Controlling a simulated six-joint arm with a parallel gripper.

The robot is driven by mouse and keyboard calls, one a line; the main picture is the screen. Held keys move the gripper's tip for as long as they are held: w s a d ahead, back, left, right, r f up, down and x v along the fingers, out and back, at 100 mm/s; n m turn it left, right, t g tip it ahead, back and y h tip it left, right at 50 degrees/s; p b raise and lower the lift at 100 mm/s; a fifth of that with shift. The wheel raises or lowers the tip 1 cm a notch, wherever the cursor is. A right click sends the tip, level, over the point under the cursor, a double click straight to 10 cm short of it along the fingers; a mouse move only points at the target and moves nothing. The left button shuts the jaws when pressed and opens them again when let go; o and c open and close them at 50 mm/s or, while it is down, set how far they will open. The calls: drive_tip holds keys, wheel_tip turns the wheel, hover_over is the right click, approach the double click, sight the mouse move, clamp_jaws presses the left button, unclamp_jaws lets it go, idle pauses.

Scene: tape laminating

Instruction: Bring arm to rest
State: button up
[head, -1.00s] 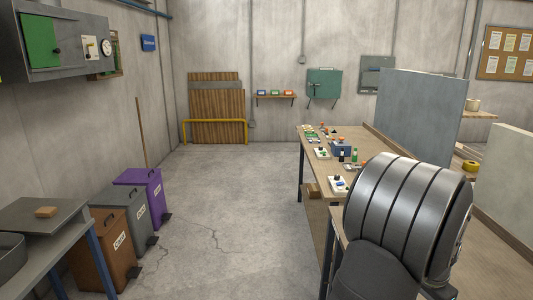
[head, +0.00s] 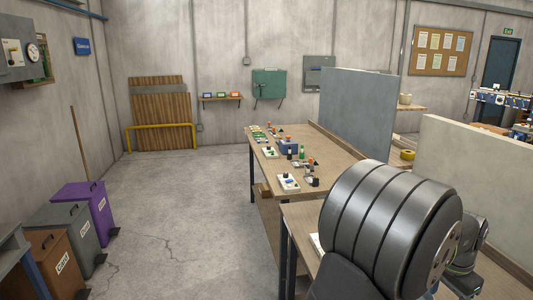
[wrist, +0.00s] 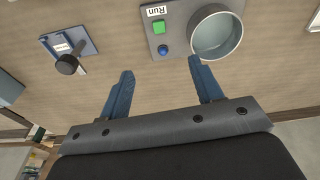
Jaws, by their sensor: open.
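My gripper (wrist: 160,75) shows in the wrist view with its two blue fingers spread apart and nothing between them. It is above a wooden bench top (wrist: 120,18). A grey unit (wrist: 173,48) labelled "Run", with a green square button, a blue round button and a round metal cup (wrist: 216,33), lies beyond the fingertips. The right fingertip overlaps the cup's near edge in the picture; I cannot tell whether they touch. In the head view my own arm covers the lower right, and the gripper is hidden.
A small plate with a black knob (wrist: 68,62) is left of the fingers. In the head view, a long workbench (head: 338,153) holds several small devices. Grey panels (head: 357,110) stand along its right side. Bins (head: 83,211) stand at the left, and the floor between is clear.

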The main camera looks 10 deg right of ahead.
drive_tip(key=shift+m, duration=0.6)
drive_tip(key=w+d+f, duration=0.1)
drive_tip(key=w+f, duration=0.1)
drive_tip(key=w, duration=0.1)
drive_tip(key=w+f, duration=0.2)
drive_tip(key=w, duration=0.1)
drive_tip(key=w+d+f, duration=0.1)
drive_tip(key=w+f, duration=0.1)
drive_tip(key=w, duration=0.1)
drive_tip(key=shift+w+d+f, duration=0.15)
drive_tip(key=shift+d, duration=0.2)
drive_tip(key=shift+w+f, duration=0.25)
drive_tip(key=shift+f, duration=0.65)
drive_tip(key=o, duration=0.9)
drive_tip(key=shift+f, duration=0.1)
